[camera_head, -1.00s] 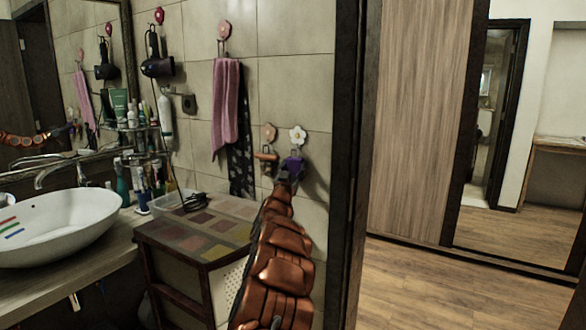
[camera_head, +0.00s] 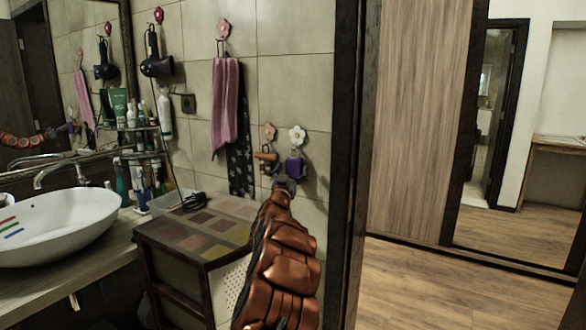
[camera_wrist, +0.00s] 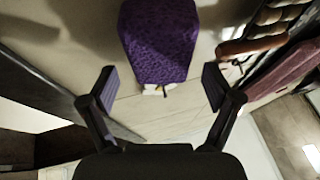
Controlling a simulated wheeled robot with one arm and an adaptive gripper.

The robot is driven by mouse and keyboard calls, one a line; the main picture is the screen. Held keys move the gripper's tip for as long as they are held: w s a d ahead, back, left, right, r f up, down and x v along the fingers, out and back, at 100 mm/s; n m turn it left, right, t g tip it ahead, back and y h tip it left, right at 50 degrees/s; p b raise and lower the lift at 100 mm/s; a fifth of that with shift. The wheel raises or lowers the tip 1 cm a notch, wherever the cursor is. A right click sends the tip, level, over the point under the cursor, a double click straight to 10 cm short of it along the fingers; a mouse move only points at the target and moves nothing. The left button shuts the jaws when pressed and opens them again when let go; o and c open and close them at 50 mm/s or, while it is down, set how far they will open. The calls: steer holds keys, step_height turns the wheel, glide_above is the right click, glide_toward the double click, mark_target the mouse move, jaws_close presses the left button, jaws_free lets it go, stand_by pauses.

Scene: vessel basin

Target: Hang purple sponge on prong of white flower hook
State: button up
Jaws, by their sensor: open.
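The purple sponge (camera_head: 294,166) hangs against the tiled wall just under the white flower hook (camera_head: 297,135). In the wrist view the sponge (camera_wrist: 160,42) is at the top centre, with a bit of the white hook (camera_wrist: 155,90) at its lower end. My gripper (camera_head: 285,184) is just below the sponge in the head view. In the wrist view my gripper (camera_wrist: 158,85) has its two fingers spread wide, with the sponge beyond them and not gripped. The prong is hidden behind the sponge, so its exact seat cannot be seen.
An orange-brown flower hook (camera_head: 269,131) with a brown-handled item (camera_head: 265,157) is close on the left. A pink towel (camera_head: 225,105) and a dark patterned cloth hang further left. A cabinet (camera_head: 205,225) stands below. A dark door frame (camera_head: 350,165) is on the right.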

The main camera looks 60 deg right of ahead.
steer(key=v, duration=1)
stand_by(0.3)
steer(key=shift+a+f, duration=0.1)
steer(key=shift+a, duration=0.1)
